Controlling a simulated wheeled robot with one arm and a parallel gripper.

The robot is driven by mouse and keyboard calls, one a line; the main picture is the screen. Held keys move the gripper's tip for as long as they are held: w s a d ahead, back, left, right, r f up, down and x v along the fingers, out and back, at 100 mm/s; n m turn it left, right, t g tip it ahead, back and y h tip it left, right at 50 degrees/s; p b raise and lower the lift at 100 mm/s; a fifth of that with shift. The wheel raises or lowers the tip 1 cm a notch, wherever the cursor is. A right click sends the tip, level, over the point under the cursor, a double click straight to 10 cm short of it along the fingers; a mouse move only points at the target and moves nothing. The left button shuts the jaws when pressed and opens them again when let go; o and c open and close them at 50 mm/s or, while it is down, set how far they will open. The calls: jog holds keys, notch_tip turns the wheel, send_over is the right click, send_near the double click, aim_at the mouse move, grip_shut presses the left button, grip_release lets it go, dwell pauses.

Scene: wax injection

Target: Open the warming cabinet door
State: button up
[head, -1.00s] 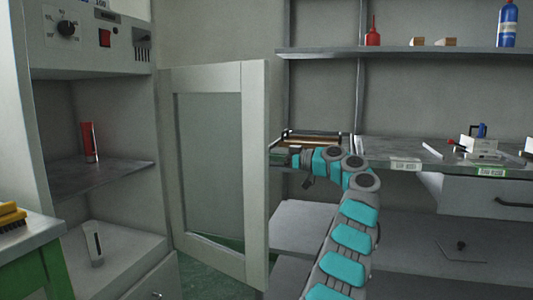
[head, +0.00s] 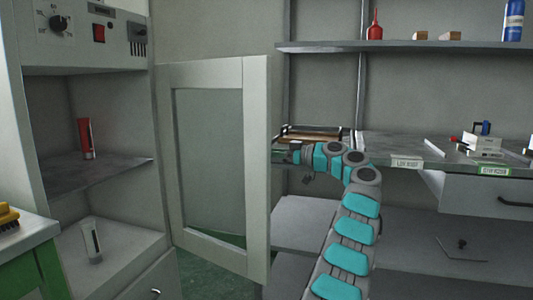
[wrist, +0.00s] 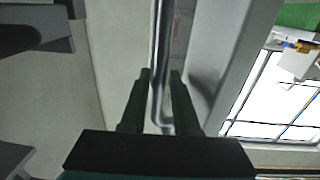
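The warming cabinet (head: 102,177) stands at the left in the head view, with its inside exposed. Its framed door (head: 258,170) with a glass panel (head: 210,160) stands wide open, swung out to the right. My gripper is hidden behind the door's right edge in the head view; my arm reaches there from the lower right. In the wrist view, the two dark fingers of my gripper (wrist: 160,80) sit close on either side of the metal bar handle (wrist: 160,40) and look shut on it. The pale door face (wrist: 220,75) lies beside the handle.
A red tube (head: 86,138) and a pale tube (head: 92,242) stand inside the cabinet. A green bench (head: 22,278) with a yellow brush (head: 8,217) is at the lower left. Behind my arm is a workbench (head: 390,150) with an upper shelf (head: 400,48).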

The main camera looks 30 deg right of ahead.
jog(key=v, duration=0.8)
dwell(0.6)
